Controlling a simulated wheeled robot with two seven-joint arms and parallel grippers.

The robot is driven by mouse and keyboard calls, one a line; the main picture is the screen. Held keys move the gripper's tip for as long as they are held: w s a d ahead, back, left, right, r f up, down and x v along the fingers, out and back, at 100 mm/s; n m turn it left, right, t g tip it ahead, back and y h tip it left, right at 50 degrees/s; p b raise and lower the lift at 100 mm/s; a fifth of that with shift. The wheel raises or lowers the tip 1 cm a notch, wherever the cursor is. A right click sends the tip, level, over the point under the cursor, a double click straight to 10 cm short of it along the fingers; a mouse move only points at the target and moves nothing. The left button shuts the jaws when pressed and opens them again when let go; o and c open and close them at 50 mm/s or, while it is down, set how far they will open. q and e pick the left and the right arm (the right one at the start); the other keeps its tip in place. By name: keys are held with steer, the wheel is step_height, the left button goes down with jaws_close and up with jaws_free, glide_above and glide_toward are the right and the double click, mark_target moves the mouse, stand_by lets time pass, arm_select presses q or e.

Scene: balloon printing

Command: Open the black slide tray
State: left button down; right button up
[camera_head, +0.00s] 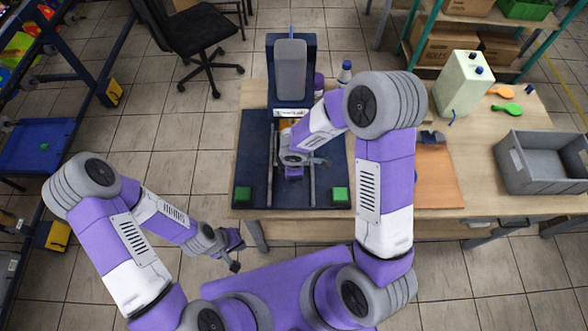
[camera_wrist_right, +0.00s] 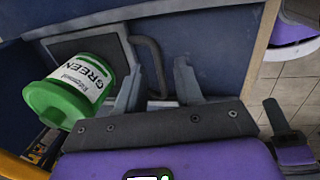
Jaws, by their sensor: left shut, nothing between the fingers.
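In the right wrist view, a dark curved handle (camera_wrist_right: 152,62) stands out from a dark flat part (camera_wrist_right: 85,42), apparently the black slide tray. My right gripper (camera_wrist_right: 158,82) is open, with the handle's bar in line with the gap between its fingers. I cannot tell whether either finger touches it. In the head view, my right gripper (camera_head: 294,172) is over the dark blue printing machine (camera_head: 250,150), and my arm hides the handle. My left gripper (camera_head: 236,252) is shut and empty, off the table's front edge.
A green cup labelled GREEN (camera_wrist_right: 62,95) is close left of the right gripper's fingers. Green blocks (camera_head: 243,194) sit at the machine base's front corners.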

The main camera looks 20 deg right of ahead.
jaws_close()
stand_by(1.4)
